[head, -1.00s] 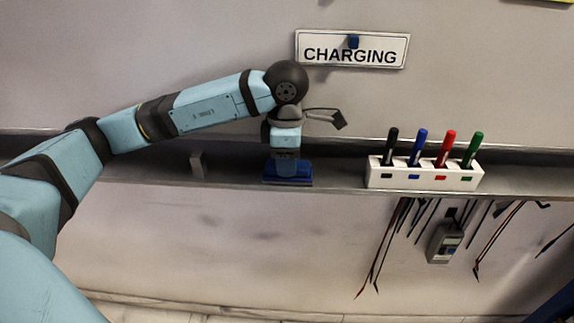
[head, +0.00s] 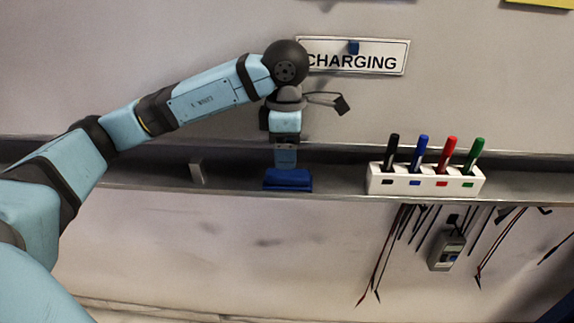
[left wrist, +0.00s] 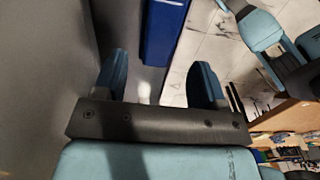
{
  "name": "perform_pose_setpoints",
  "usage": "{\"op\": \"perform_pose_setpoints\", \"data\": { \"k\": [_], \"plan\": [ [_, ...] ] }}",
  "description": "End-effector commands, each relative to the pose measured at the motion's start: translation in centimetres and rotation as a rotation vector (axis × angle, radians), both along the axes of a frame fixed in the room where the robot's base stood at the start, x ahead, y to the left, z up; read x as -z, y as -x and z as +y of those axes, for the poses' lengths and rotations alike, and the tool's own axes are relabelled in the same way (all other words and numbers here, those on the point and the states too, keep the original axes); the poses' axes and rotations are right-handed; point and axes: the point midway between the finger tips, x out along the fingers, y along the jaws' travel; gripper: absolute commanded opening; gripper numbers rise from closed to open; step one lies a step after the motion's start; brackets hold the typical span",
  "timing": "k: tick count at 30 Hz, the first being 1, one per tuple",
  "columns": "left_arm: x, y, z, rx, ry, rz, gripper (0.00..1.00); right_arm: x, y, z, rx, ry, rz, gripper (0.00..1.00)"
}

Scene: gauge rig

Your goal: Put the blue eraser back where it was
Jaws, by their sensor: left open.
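The blue eraser (head: 288,181) lies on the grey ledge along the wall, left of the marker holder. My left gripper (head: 286,164) points down just above it, and its fingers are apart. In the left wrist view the eraser (left wrist: 165,32) shows beyond and between the two open fingertips (left wrist: 160,68), apart from both.
The ledge (head: 335,182) is bare between the eraser and the white holder (head: 425,182) with several markers. A small grey block (head: 196,171) stands to the left. A meter (head: 446,250) and cables hang below. A CHARGING sign (head: 350,57) is above.

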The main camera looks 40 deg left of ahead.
Motion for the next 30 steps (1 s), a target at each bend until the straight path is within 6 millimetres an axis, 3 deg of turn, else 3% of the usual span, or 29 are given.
{"op": "perform_pose_setpoints", "data": {
  "k": [4, 10, 30],
  "plan": [
    [-3.4, -0.1, 0.0, 0.0, 0.0, -0.005, 0.65, 0.1, 0.0, 0.0, 0.001, -0.001, 0.001, 0.43],
    [-6.3, 0.0, 0.0, 0.0, -0.001, -0.003, 0.65, -0.4, -0.1, 0.0, 0.001, -0.003, -0.003, 0.43],
    [-7.0, 0.0, 0.0, -0.001, 0.0, 0.0, 0.65, -0.1, -0.1, 0.0, 0.0, -0.001, -0.002, 0.43]
  ]
}}
